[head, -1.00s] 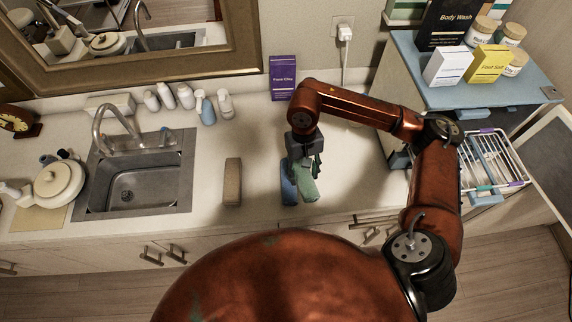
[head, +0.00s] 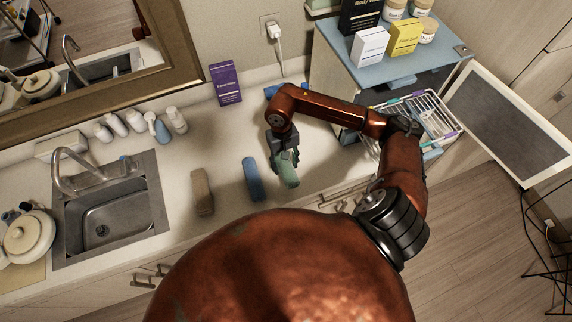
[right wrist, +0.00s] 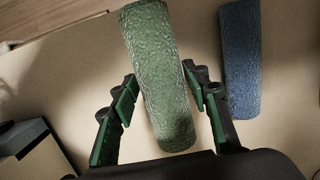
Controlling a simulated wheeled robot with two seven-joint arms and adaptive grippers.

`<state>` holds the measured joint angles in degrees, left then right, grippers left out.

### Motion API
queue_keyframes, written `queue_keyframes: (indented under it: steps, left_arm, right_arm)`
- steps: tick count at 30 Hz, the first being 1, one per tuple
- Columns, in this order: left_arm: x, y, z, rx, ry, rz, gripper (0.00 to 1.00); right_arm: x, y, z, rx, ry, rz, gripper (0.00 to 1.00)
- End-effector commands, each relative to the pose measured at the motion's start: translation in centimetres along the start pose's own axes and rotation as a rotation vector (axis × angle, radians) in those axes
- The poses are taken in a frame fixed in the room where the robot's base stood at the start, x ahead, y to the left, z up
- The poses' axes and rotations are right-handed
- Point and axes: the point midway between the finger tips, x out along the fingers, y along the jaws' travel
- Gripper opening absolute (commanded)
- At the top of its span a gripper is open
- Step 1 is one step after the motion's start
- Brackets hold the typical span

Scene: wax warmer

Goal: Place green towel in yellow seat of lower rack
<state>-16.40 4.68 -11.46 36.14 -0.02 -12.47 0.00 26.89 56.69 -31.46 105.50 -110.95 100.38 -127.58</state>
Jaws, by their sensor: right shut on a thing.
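The green rolled towel (head: 288,176) is in my right gripper (head: 284,154), over the counter near its front edge. In the right wrist view the green towel (right wrist: 158,75) lies lengthwise between the two fingers of the right gripper (right wrist: 165,95). The wire rack (head: 422,112) is at the right, beside the blue-topped cart, with small coloured marks on its rim. I cannot make out a yellow seat clearly. My left gripper is not in view.
A blue rolled towel (head: 252,179) and a brown one (head: 202,192) lie left of the gripper. The blue-topped cart (head: 400,70) holds boxes and jars. A white-framed open door (head: 510,122) stands right of the rack. The sink (head: 110,210) is left.

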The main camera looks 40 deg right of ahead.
Motion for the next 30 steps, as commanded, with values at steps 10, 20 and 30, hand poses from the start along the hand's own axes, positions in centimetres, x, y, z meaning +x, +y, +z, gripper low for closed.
queue_keyframes:
  steps: [10,20,30]
  left_arm:
    - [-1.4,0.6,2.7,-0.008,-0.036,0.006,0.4]
    - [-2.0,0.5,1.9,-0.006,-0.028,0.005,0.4]
    - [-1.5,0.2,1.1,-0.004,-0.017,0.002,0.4]
  right_arm:
    - [2.7,0.9,-1.6,0.001,-0.005,-0.002,0.16]
    - [4.8,1.0,-2.2,-0.001,0.0,0.001,0.16]
    - [5.1,0.9,-2.2,-0.002,0.001,0.0,0.47]
